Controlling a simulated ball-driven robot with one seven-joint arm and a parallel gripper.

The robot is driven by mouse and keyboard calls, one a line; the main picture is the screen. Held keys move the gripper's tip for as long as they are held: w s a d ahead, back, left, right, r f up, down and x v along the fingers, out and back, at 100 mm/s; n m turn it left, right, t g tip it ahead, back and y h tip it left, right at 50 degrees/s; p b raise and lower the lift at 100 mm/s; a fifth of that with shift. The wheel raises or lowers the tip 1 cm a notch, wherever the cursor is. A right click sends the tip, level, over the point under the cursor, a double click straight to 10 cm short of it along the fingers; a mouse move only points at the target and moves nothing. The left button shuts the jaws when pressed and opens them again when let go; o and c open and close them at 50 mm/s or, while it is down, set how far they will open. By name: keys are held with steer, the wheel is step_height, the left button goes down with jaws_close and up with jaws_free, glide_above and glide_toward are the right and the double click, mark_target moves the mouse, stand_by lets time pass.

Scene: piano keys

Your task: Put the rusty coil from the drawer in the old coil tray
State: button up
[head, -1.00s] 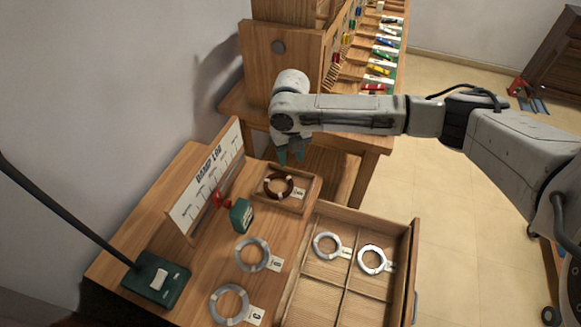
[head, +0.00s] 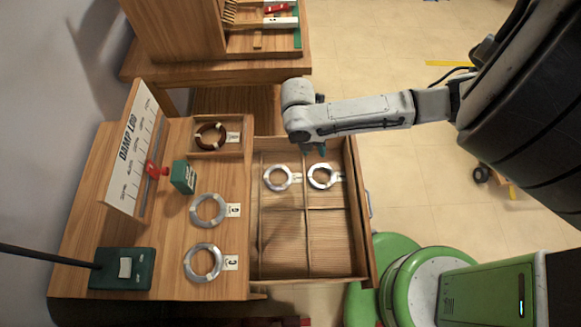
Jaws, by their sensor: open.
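The rusty coil (head: 198,136), a dark brown ring with a pale tag, lies in the small wooden tray (head: 218,155) at the back of the bench top. The drawer (head: 362,245) is pulled open to the right of the bench. Its back compartments hold two silver coils, a left one (head: 268,183) and a right one (head: 313,185), both tagged. My gripper (head: 313,149) is over the back end of the drawer, right of the tray and apart from the rusty coil.
Two more silver coils (head: 195,216) (head: 190,270) lie on the bench top. A green block (head: 183,177), a red piece (head: 153,168), the damp log board (head: 130,160) and a green lamp base (head: 122,268) stand left. The drawer's front compartments are empty.

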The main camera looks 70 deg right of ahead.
steer(key=s+a+f+m+y, duration=0.1)
steer(key=s+a+m, duration=0.25)
steer(key=a, duration=0.25)
steer(key=s+a+f+m, duration=0.1)
steer(key=s+a+m, duration=0.1)
steer(key=a+m, duration=0.3)
steer(key=w+a+r+m+t, duration=0.3)
steer(key=w+a+r+m, duration=0.3)
steer(key=m, duration=0.5)
step_height(320, 180, up, 2)
steer(key=shift+w+t+h, duration=0.3)
steer(key=shift+w+t, duration=0.1)
